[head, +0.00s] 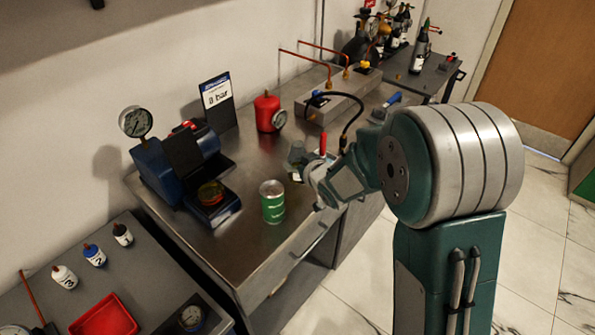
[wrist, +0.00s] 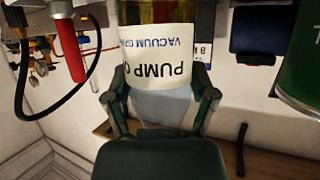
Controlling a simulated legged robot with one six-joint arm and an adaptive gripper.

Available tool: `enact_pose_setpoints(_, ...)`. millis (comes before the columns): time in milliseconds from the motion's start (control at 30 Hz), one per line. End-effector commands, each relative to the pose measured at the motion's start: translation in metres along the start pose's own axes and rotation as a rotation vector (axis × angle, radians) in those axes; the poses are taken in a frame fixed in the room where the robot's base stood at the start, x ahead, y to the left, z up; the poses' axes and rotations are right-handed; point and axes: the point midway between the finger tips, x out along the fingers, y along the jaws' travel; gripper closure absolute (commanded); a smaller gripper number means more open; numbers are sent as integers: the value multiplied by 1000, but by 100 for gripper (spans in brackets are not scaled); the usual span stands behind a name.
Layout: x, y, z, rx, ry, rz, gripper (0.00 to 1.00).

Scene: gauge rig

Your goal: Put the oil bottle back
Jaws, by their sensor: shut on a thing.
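The oil bottle fills the top middle of the wrist view, with a white label (wrist: 158,62) reading "PUMP O" and "VACUUM GRA" upside down and amber above it. My gripper (wrist: 153,85) is shut on it, one finger on each side of the label. The rest of the bottle is cut off by the frame. In the head view my gripper (head: 306,171) is over the steel bench (head: 235,240), right of a green can. The bottle is mostly hidden there by my gripper. I cannot tell from these views whether it touches the bench.
The green can (head: 272,203) stands close left of my gripper. A blue pump unit (head: 165,170) with a gauge, a "0 bar" sign (head: 216,93) and a red vessel (head: 267,112) stand behind. A black hose (head: 350,110) hangs close. Small bottles (head: 95,256) and a red tray (head: 104,317) are lower left.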

Motion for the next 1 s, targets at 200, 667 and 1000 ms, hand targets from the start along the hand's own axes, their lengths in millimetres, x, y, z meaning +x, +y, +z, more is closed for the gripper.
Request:
enact_pose_setpoints(200,13,1,7,-1,-1,0,82)
enact_pose_setpoints(667,25,1,35,-1,0,1,82)
enact_pose_setpoints(1000,26,1,36,-1,-1,0,0)
